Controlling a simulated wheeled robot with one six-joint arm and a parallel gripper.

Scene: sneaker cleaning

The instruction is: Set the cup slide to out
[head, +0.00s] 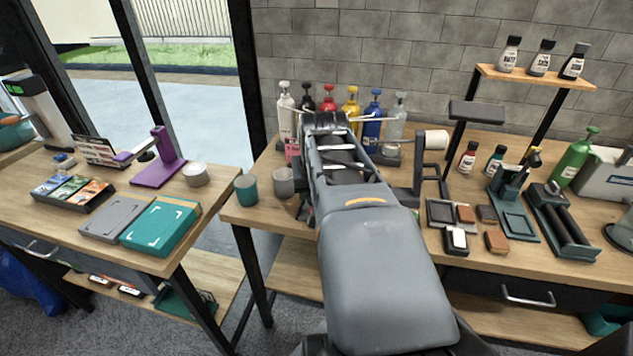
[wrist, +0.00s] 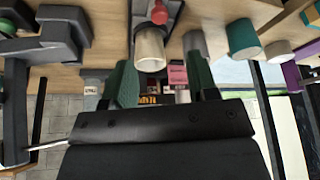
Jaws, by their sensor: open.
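My gripper (wrist: 162,78) is open and empty; its two dark green fingers stand apart in the wrist view, which looks upside down. A dark grey fixture (wrist: 172,18) with a red knob (wrist: 159,12) and a cream cylinder (wrist: 149,50) lies just beyond the fingers, near the gap between them. It may be the cup slide, but I cannot tell for sure or read its position. In the head view my arm hides that spot. A grey cup (head: 283,182) and a teal cup (head: 245,190) stand left of my arm on the bench.
Pump bottles (head: 328,100) stand in a row behind my gripper. A pink block (wrist: 177,76) shows beyond the fingers. A paper roll on a stand (head: 433,140) is right of my arm. The side table (head: 150,258) on the left carries a purple stand (head: 170,170) and boxes.

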